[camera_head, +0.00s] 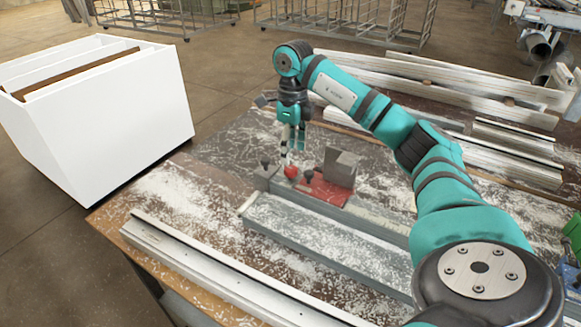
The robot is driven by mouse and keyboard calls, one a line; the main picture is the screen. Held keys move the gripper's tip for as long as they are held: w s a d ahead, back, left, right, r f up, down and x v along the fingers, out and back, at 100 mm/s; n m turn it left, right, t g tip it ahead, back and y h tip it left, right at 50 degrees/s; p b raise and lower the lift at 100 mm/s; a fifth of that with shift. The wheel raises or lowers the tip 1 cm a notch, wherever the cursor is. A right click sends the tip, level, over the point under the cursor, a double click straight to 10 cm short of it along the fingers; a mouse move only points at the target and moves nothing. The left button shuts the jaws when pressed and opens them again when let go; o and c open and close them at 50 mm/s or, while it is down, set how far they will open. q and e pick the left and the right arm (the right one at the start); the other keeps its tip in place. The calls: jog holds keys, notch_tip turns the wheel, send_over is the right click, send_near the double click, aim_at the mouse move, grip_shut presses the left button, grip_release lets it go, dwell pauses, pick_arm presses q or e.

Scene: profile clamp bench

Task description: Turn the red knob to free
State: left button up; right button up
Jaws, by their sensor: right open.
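A small red knob (291,172) sits on the clamp fixture near the middle of the bench. A red plate (322,190) and a grey block (340,166) are just to its right. A dark knob (266,164) stands to its left. My right gripper (287,157) points down just above the red knob, its jaws open. Whether a fingertip touches the knob I cannot tell at this size. My left gripper is not in view.
A grey metal profile (325,240) lies in front of the fixture, and a long white profile (215,270) lies along the near bench edge. More profiles (440,80) lie at the back right. A white bin (110,120) stands left of the bench. Pale shavings cover the bench top.

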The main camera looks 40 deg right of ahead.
aim_at(291, 167)
jog(key=shift+a+f, duration=0.15)
jog(key=shift+f, duration=2.6)
jog(key=c, duration=1.1)
jog(key=shift+c, duration=0.2)
